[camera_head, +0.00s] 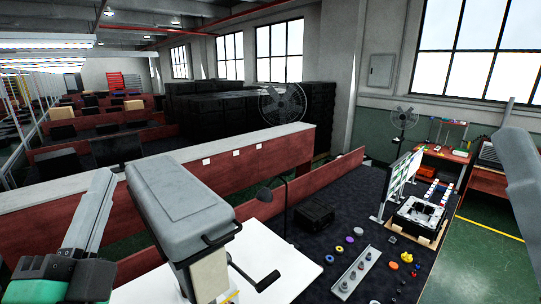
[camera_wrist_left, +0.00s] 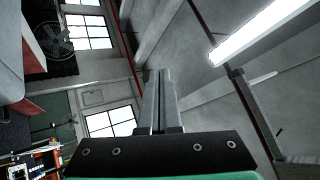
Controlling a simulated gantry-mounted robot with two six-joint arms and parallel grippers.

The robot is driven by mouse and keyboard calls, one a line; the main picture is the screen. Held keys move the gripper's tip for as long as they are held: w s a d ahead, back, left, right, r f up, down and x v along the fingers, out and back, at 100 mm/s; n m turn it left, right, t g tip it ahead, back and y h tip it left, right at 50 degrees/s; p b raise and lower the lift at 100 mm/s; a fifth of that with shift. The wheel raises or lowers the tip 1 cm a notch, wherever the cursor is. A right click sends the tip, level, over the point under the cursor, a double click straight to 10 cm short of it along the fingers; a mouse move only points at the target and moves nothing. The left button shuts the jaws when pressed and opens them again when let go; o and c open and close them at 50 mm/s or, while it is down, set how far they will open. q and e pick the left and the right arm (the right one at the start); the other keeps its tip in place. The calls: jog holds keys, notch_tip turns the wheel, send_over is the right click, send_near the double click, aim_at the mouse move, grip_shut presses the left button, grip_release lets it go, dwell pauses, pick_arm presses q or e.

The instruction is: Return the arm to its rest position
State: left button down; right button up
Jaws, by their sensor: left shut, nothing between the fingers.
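My left gripper (camera_head: 106,174) stands at the lower left in the head view, its grey fingers pointing up from a black and green body. The left wrist view shows its two fingers (camera_wrist_left: 160,75) pressed together, with nothing between them. They point up towards the ceiling and windows, clear of any object. A grey part of my right arm (camera_head: 520,170) enters at the right edge of the head view; its jaw state cannot be made out.
A large grey housing (camera_head: 185,195) with a black handle stands just right of my left gripper. A white table (camera_head: 300,268) lies below it. A dark surface with a grey tray (camera_head: 349,284) and several small coloured parts is at the lower right. Red partitions (camera_head: 240,205) run behind.

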pick_arm(q)
jog(key=s+d+r+n+t+h, duration=0.3)
jog(key=s+r+n, duration=0.5)
jog(key=n, duration=0.5)
jog(key=shift+s+d+r+h, duration=0.2)
jog(key=shift+s+h, duration=0.6)
jog(key=shift+s, duration=0.45)
